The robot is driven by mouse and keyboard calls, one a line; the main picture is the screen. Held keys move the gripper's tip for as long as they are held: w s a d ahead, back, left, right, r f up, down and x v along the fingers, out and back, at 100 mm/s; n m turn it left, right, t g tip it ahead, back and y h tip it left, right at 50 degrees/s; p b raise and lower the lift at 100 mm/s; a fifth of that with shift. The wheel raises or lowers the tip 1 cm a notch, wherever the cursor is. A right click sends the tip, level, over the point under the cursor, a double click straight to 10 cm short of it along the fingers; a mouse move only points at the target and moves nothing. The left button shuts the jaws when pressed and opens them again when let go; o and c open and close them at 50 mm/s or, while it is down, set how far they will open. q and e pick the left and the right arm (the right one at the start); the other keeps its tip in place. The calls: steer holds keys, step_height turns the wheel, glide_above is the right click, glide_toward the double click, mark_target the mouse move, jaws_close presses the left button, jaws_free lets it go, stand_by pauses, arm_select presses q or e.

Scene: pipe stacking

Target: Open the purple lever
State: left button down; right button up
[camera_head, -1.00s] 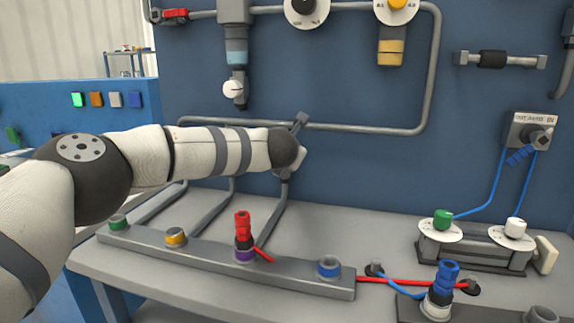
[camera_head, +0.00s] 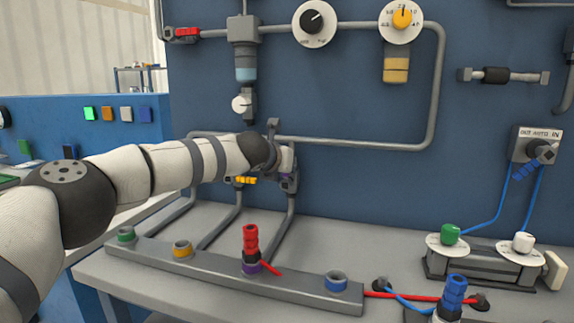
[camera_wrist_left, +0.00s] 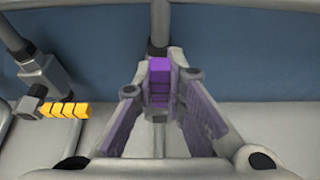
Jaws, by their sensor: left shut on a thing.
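The purple lever (camera_wrist_left: 160,82) is a ridged handle on a grey valve on a vertical pipe in front of the blue panel. In the left wrist view it sits between the fingers of my left gripper (camera_wrist_left: 160,95), which is shut on it near the fingertips. In the head view my left gripper (camera_head: 288,168) is at the middle pipe, mostly behind my own wrist. The lever is largely hidden there.
A yellow lever (camera_wrist_left: 65,109) sits on the neighbouring pipe, left of my gripper; it also shows under my arm in the head view (camera_head: 245,180). Below is a grey rail (camera_head: 200,268) with coloured sockets and a red connector (camera_head: 251,240). Dials and pipes are above.

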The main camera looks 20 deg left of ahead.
arm_select(q)
steer(key=shift+a, duration=0.1)
steer(key=c, duration=1.6)
jaws_free()
steer(key=v, duration=1.2)
